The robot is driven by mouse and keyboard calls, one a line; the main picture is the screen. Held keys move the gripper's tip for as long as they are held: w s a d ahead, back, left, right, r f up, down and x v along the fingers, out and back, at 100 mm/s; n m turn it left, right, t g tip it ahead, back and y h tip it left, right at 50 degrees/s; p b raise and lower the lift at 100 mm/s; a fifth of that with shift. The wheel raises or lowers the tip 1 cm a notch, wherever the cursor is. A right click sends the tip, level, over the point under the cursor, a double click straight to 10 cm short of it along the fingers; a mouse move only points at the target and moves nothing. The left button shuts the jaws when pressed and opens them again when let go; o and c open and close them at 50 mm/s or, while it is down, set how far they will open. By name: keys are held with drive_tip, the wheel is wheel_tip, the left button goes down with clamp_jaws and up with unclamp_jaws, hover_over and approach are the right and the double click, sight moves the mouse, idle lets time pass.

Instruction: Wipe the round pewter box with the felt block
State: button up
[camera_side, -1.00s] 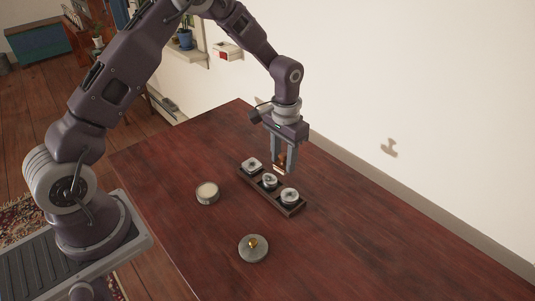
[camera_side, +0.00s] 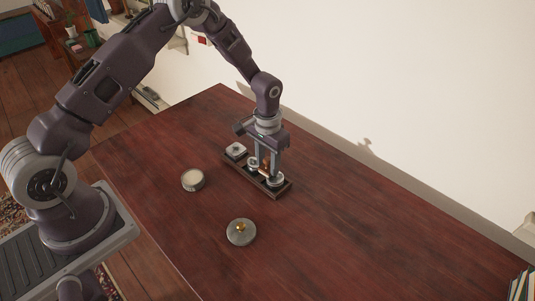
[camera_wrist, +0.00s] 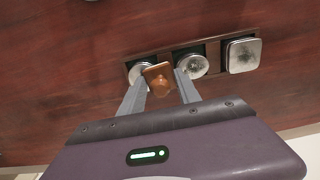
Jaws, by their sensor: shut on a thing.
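My gripper (camera_side: 267,170) is shut on the felt block, a small orange-brown piece with a knob-like grip (camera_wrist: 158,80). It holds it low over the dark tray (camera_side: 285,190), between the middle and nearest boxes. In the wrist view the block covers part of the left box (camera_wrist: 137,73), whose outline I cannot fully tell. A round pewter box (camera_wrist: 192,66) sits in the middle compartment, beside the right finger. A square pewter box (camera_wrist: 242,55) sits in the end compartment, also seen in the side view (camera_side: 235,150). I cannot tell whether the block touches a box.
A round container with a pale top (camera_side: 193,180) stands left of the tray. A round grey lid-like piece with a gold knob (camera_side: 241,232) lies nearer the front. The wooden table (camera_side: 350,240) is clear on the right. The white wall runs behind the table.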

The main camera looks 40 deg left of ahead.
drive_tip(key=shift+d, duration=2.85)
drive_tip(key=shift+a, duration=2.75)
drive_tip(key=shift+a+r, duration=0.15)
drive_tip(key=shift+a, duration=0.05)
drive_tip(key=shift+r, duration=3.85)
drive_tip(key=shift+f, duration=0.1)
